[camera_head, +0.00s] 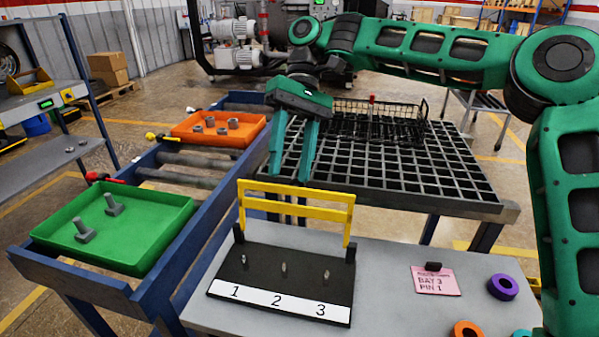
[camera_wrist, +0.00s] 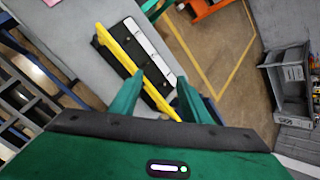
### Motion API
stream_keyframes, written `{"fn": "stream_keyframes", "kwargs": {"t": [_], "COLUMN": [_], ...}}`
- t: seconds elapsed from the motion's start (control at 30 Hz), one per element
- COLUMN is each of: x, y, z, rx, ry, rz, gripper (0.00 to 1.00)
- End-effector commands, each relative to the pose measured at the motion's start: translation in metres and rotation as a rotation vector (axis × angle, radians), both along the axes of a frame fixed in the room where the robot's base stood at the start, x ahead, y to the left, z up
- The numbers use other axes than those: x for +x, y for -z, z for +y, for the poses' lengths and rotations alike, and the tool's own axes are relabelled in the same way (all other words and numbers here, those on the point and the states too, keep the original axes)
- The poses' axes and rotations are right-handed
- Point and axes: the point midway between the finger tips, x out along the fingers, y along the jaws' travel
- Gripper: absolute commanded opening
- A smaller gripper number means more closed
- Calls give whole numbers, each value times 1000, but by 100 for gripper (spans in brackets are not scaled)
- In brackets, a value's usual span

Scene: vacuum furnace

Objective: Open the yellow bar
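The yellow bar (camera_head: 297,189) is an upright frame with two long rails, hinged at the back edge of a black board (camera_head: 225,272) with three pins numbered 1, 2 and 3. In the wrist view the bar (camera_wrist: 120,58) runs diagonally, partly seen between my fingers. My gripper (camera_head: 289,179) is open and empty, pointing down, with its fingertips at about the bar's top rail in the head view. I cannot tell how far behind or above it they are; no contact shows. The gripper also shows in the wrist view (camera_wrist: 160,78).
The grey table (camera_head: 390,310) holds a pink card (camera_head: 436,281), a purple ring (camera_head: 503,286) and an orange ring (camera_head: 467,330). A grid table (camera_head: 400,190) with a wire basket (camera_head: 385,120) stands behind. A green tray (camera_head: 150,205) and an orange tray (camera_head: 250,122) sit left.

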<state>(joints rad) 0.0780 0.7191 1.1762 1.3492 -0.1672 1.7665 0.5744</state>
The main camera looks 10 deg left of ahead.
Motion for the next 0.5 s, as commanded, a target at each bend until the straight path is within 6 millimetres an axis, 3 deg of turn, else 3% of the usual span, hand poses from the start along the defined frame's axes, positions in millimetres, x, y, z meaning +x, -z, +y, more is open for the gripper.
{"fn": "stream_keyframes", "kwargs": {"t": [0.2,0.5], "x": [-36,-71], "y": [-27,-53], "z": [23,46], "rx": [5,4], "ry": [-5,-4], "rz": [-6,-6], "gripper": [43,43]}}
